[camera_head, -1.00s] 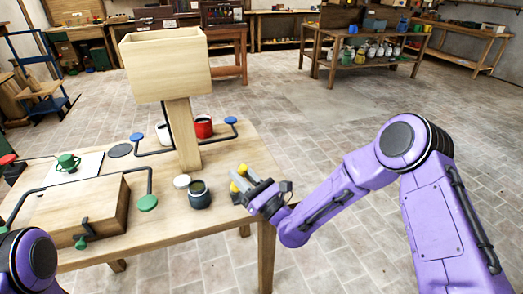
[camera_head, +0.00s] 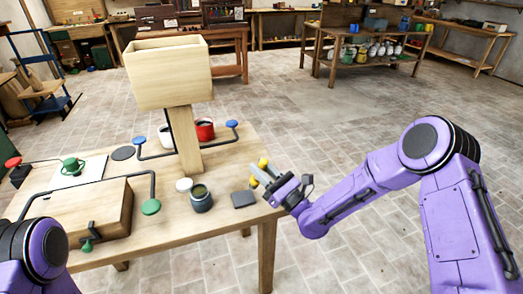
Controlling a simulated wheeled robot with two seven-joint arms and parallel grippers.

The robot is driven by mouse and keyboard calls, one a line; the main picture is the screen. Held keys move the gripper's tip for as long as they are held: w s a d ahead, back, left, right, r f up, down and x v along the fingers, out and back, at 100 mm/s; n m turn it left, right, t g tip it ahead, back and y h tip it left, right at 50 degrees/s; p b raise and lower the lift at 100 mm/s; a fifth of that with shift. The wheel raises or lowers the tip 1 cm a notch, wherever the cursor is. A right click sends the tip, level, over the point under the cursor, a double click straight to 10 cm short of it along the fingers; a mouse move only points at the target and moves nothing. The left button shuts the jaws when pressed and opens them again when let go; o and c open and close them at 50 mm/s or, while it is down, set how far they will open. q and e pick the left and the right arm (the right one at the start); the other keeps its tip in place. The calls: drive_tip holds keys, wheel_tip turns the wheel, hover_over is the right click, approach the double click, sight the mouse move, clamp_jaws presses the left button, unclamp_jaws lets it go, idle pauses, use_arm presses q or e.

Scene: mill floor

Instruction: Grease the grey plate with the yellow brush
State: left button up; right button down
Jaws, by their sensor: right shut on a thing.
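My right gripper (camera_head: 268,177) is at the right edge of the table, shut on the yellow brush (camera_head: 263,163). Yellow parts of the brush show on both sides of the grey fingers; its bristles cannot be made out. A small dark grey square plate (camera_head: 244,199) lies flat on the table, just below and left of the gripper and apart from it. An open dark jar (camera_head: 201,198) stands left of the plate, with a pale round lid (camera_head: 184,184) beside it. My left gripper is out of view; only part of my left arm shows at the lower left.
A wooden hopper on a post (camera_head: 170,75) rises behind the jar. A red pot (camera_head: 205,129), blue-knobbed levers, a wooden box (camera_head: 80,212), a green cup (camera_head: 72,166) and a dark round disc (camera_head: 122,153) stand on the table (camera_head: 215,232). Floor to the right is clear.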

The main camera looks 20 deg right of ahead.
sight(265, 160)
drive_tip(key=shift+r+p, duration=1.4)
drive_tip(key=shift+r, duration=0.7)
drive_tip(key=shift+f, duration=0.1)
